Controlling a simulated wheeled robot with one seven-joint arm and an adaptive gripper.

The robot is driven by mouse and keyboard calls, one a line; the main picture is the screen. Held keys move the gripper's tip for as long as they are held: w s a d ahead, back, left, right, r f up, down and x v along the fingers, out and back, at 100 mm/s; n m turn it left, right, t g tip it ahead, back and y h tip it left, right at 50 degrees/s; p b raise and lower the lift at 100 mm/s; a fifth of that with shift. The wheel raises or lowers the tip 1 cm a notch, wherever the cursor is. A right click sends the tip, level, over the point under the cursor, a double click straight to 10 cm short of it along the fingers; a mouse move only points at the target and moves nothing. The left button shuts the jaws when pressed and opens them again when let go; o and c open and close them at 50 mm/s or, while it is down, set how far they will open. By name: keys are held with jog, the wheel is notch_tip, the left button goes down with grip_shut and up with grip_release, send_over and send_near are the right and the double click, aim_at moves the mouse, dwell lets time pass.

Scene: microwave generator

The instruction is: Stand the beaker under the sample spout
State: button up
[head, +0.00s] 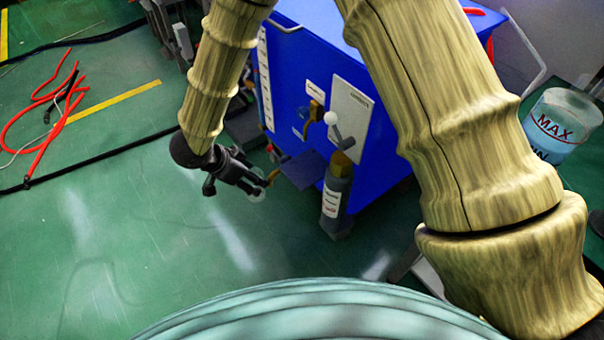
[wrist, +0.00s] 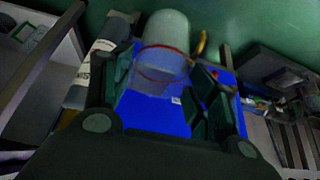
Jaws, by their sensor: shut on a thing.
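My gripper (head: 248,178) is beside the front of the blue machine (head: 300,85), above the green floor. In the wrist view its fingers (wrist: 162,88) are shut on a clear beaker (wrist: 165,42) with red lines. In the head view only a small pale part of the beaker (head: 257,195) shows past the fingertips. A curved brass piece (head: 273,177), which looks like the sample spout, is close beside the beaker. It also shows in the wrist view (wrist: 201,44), next to the beaker. I cannot tell whether the beaker touches it or is under it.
A grey labelled cylinder (head: 335,203) stands at the machine's front, right of the gripper. A dark ledge (head: 305,170) juts out between them. A white-knobbed lever (head: 331,118) sits above. A MAX-marked container (head: 562,125) is at right. Red hoses (head: 40,110) lie on open floor at left.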

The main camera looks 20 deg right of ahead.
jog(key=shift+a+f, duration=0.2)
jog(key=shift+f, duration=0.2)
jog(key=w+d+b, duration=0.1)
jog(key=d, duration=0.3)
jog(key=w+d+b, duration=0.1)
jog(key=w+d, duration=0.1)
jog(key=d, duration=0.2)
jog(key=w+d+b, duration=0.1)
jog(key=d+b, duration=0.1)
jog(key=d, duration=0.3)
jog(key=shift+w+d, duration=0.1)
jog(key=shift+w, duration=0.3)
jog(key=d, duration=0.1)
jog(key=w+d+b, duration=0.1)
jog(key=d, duration=0.1)
jog(key=shift+w+d, duration=0.1)
jog(key=shift+d, duration=0.15)
jog(key=shift+f+b, duration=0.35)
jog(key=shift+b, duration=0.1)
jog(key=shift+r, duration=0.1)
jog(key=o, duration=1.2)
